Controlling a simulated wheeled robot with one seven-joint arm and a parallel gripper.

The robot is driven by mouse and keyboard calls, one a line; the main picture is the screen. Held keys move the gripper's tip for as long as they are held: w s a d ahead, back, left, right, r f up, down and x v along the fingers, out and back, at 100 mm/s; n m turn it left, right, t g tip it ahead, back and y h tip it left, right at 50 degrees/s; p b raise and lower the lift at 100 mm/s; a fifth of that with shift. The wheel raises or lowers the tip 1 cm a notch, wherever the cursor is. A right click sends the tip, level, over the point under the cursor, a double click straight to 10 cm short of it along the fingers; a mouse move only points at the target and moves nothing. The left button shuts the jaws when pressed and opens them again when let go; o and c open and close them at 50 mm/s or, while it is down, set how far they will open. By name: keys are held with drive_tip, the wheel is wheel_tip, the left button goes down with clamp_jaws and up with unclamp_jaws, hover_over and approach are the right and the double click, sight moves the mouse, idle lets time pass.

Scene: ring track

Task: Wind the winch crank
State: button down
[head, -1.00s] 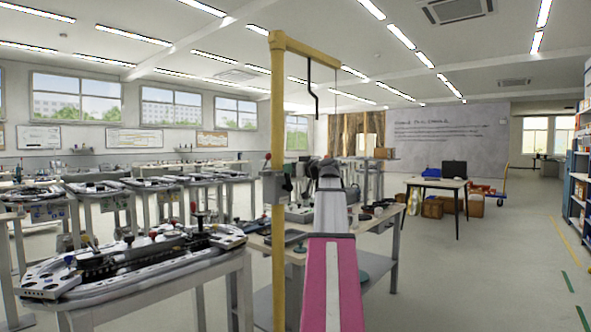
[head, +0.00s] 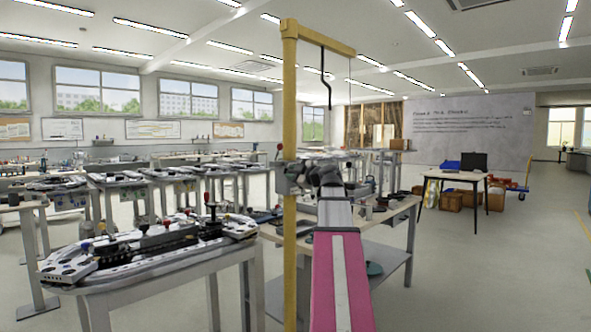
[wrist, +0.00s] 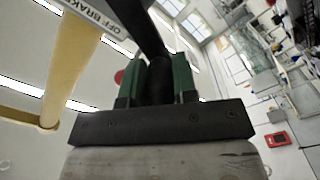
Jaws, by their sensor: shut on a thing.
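The winch (head: 286,180) is a grey unit on the yellow post (head: 290,110). In the wrist view, the post (wrist: 72,65) is at left, beside a plate (wrist: 100,25) lettered "OFF" and "BRAKE". My gripper (wrist: 157,75) has green-padded fingers shut around the crank's dark round handle (wrist: 159,88). The black crank arm (wrist: 138,22) runs up and left from the handle. In the head view my gripper is right at the winch, with its fingers and the handle mostly hidden by my own wrist. A red knob (head: 280,148) shows at the winch's upper left.
The post's top beam (head: 325,45) carries a black hanging piece (head: 326,75) and a thin line. A grey table (head: 160,262) with a track stands at left. A workbench (head: 400,212) stands close behind my arm. The floor at right is open.

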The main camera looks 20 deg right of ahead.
drive_tip(key=shift+s+a+f+n, duration=0.1)
drive_tip(key=shift+a+f+n, duration=0.05)
drive_tip(key=shift+f+n, duration=0.4)
drive_tip(key=shift+s+a+f+n, duration=0.1)
drive_tip(key=shift+f+n, duration=0.35)
drive_tip(key=shift+n, duration=0.2)
drive_tip(key=shift+w+d+f, duration=0.1)
drive_tip(key=shift+d+f, duration=0.05)
drive_tip(key=shift+f, duration=1)
drive_tip(key=shift+w+d+f, duration=0.1)
drive_tip(key=shift+f, duration=1)
drive_tip(key=c, duration=0.9)
unclamp_jaws()
drive_tip(key=v, duration=1.1)
